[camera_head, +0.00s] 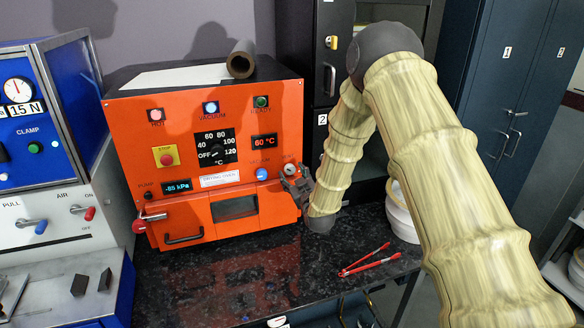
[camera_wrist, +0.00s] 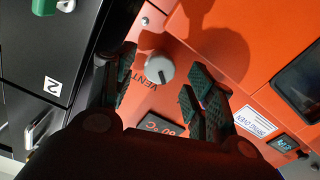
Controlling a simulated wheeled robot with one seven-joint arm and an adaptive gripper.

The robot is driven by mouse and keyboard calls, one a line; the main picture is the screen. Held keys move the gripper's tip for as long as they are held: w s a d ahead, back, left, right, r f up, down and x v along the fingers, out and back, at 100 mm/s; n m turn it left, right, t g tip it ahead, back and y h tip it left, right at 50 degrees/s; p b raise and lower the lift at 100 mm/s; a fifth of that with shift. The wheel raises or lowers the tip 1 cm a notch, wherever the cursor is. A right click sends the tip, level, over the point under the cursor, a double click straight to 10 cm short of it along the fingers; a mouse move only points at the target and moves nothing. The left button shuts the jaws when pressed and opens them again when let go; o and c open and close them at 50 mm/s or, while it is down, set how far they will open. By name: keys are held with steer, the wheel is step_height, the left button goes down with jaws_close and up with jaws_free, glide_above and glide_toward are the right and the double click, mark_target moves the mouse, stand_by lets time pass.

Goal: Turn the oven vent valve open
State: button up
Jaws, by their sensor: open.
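The vent valve (camera_wrist: 159,68) is a round grey knob with a small light mark, on the orange oven front beside the word VENT in the wrist view. In the head view the knob (camera_head: 290,169) is at the right side of the orange vacuum oven (camera_head: 223,130), partly covered by my gripper. My gripper (camera_head: 299,187) is at the oven's right front edge. In the wrist view my open gripper (camera_wrist: 161,84) has one dark finger on each side of the knob, with visible gaps. Whether the pads reach the knob's depth is unclear.
The oven panel has a temperature dial (camera_head: 216,152), a yellow and red stop button (camera_head: 166,156) and a door handle (camera_head: 184,236). Red tongs (camera_head: 365,260) lie on the dark counter (camera_head: 270,285). A black cabinet (camera_head: 312,60) stands close behind on the right.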

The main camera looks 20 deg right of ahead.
mark_target(291, 171)
steer(key=shift+w+p, duration=0.5)
steer(key=shift+w, duration=1.1)
steer(key=shift+c, duration=0.3)
steer(key=c, duration=1)
